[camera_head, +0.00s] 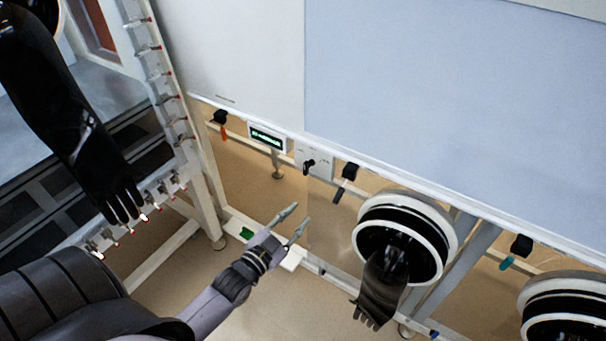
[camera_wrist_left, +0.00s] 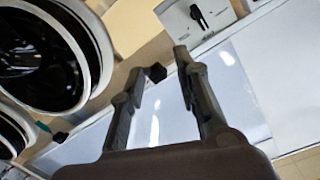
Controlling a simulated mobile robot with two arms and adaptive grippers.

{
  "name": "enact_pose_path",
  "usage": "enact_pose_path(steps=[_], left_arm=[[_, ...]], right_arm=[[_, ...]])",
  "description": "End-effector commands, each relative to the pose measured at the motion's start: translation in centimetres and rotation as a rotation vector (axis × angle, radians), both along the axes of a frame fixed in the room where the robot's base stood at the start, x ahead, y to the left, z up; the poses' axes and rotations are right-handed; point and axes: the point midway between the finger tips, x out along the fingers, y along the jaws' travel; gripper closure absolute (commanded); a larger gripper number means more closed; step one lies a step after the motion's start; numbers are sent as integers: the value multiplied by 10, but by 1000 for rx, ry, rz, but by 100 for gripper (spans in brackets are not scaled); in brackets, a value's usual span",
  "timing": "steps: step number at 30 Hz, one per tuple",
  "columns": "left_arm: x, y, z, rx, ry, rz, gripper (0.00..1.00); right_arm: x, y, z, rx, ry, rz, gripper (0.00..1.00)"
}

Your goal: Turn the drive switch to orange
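A black rotary switch (camera_head: 309,166), which looks like the drive switch, sits on a pale plate (camera_head: 321,160) under the front edge of the white cabinet. The switch also shows at the top of the left wrist view (camera_wrist_left: 199,16), its handle slanted. The colour marks around it are too small to read. My left gripper (camera_head: 293,226) is open and empty. It is below the switch in the head view, clearly apart from it. My right gripper is not in view.
A green-lit display (camera_head: 267,138) is left of the switch. An orange-tipped black fitting (camera_head: 221,122) and a dark one (camera_head: 346,180) hang on either side. A round glove port (camera_head: 408,206) with a dangling black glove (camera_head: 384,286) stands right of my left gripper. Open space lies between gripper and switch.

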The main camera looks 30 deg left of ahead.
Motion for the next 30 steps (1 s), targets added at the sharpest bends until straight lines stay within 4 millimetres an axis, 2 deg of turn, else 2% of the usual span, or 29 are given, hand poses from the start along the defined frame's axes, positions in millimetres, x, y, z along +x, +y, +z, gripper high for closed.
enact_pose_path(steps=[3,7,10,14,20,30], left_arm=[[-17,27,4,-174,-13,-9,70],[-27,53,8,-319,-21,12,70],[-31,66,10,-385,-26,30,70],[-29,72,11,-417,-29,41,70],[-1,71,13,-417,-33,41,70],[74,68,12,-417,-32,41,70]], right_arm=[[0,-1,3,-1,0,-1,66],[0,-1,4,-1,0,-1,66],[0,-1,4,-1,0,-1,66],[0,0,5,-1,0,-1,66],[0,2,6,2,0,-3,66],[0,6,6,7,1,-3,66]])
